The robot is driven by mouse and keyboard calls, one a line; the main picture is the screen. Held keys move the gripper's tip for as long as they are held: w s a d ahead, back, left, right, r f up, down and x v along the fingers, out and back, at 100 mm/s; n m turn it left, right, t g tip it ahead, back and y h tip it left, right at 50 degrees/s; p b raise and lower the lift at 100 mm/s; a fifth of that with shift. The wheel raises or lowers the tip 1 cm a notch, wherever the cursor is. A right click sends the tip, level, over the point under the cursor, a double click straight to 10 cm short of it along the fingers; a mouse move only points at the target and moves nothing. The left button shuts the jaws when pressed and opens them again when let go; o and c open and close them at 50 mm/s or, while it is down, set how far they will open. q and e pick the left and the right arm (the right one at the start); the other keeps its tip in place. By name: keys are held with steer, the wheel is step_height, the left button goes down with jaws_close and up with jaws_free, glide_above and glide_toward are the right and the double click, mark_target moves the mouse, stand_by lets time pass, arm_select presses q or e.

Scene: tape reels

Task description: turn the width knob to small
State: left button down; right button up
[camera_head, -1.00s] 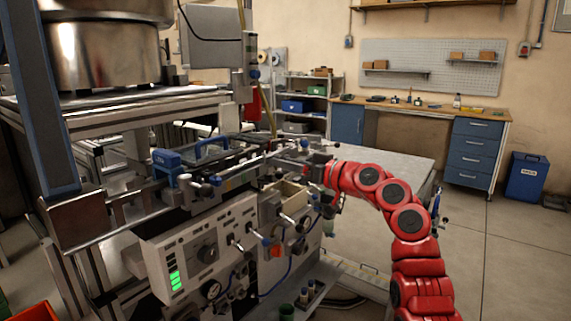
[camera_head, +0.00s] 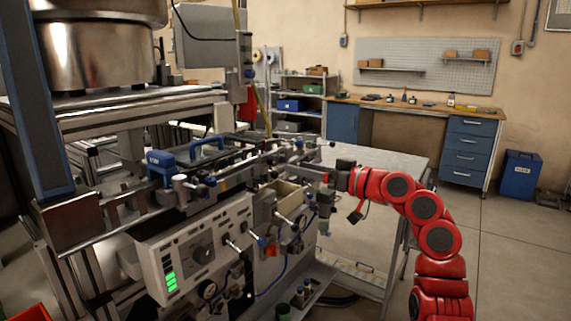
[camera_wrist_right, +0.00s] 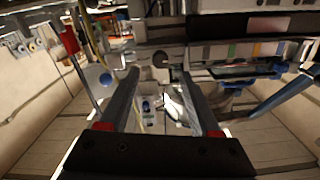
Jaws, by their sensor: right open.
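My left gripper is not in view.
Blue clamps (camera_head: 160,168) and fittings line the machine's top rail. A grey table (camera_head: 385,164) stands behind the right arm. The floor (camera_head: 515,255) at the right is clear.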

steer(key=v, duration=1)
steer(key=shift+s+d, duration=0.2)
steer(key=shift+d, duration=0.1)
